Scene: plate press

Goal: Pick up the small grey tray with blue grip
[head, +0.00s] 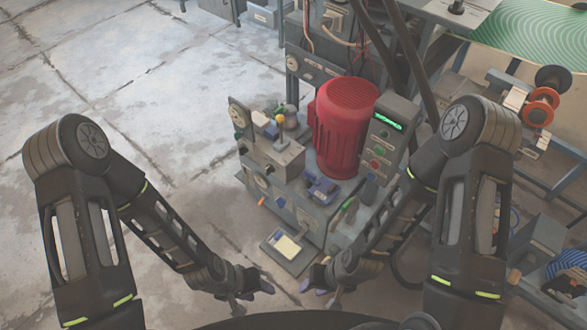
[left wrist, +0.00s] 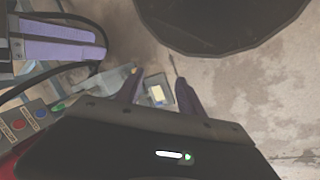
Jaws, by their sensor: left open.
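The small grey tray (head: 301,261) sticks out low at the front of the press, with a pale yellow pad on it and a small blue part, probably the grip, at its upper left. It also shows in the left wrist view (left wrist: 164,107), framed between my left fingertips but seen beyond them. My left gripper (head: 262,284) is open and empty, below and left of the tray in the head view. My right gripper (head: 312,278) is below and right of the tray; its purple fingers also show in the left wrist view, and their opening is unclear.
The press with its red motor (head: 345,130) stands just behind the tray, with gauges, knobs and a control panel (head: 385,138). A bench with a green mat (head: 535,32) and spools (head: 540,105) is at the right. The floor (head: 120,80) at the left is clear.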

